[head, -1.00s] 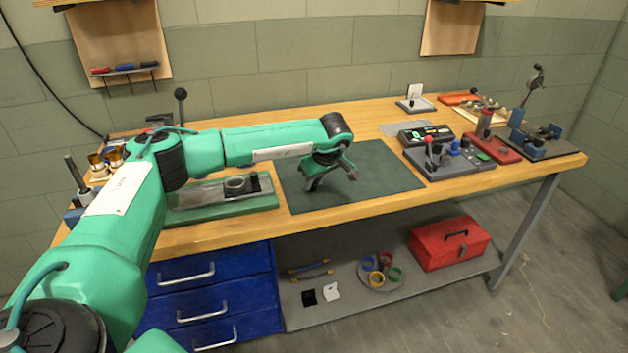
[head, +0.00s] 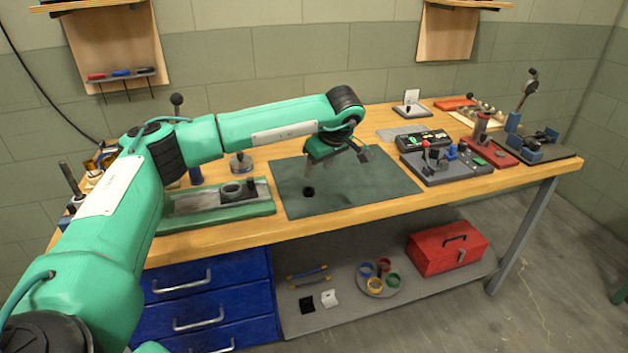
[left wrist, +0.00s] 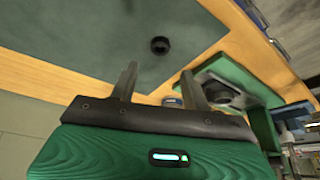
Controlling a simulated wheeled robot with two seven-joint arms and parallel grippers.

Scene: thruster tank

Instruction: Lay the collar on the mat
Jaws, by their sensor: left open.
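The collar (head: 308,191), a small black ring, lies on the dark green mat (head: 375,190), toward the mat's left part. In the left wrist view the collar (left wrist: 160,46) rests flat on the mat (left wrist: 85,35), apart from the fingers. My left gripper (head: 338,153) is open and empty, raised above the mat. In the left wrist view its two fingers (left wrist: 158,74) stand apart with nothing between them. My right gripper is in neither view.
A green fixture (head: 215,208) with a grey round seat stands left of the mat. A control box (head: 447,165) and a red-based device (head: 488,150) stand to the right. A red toolbox (head: 447,248) is on the lower shelf. The mat around the collar is clear.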

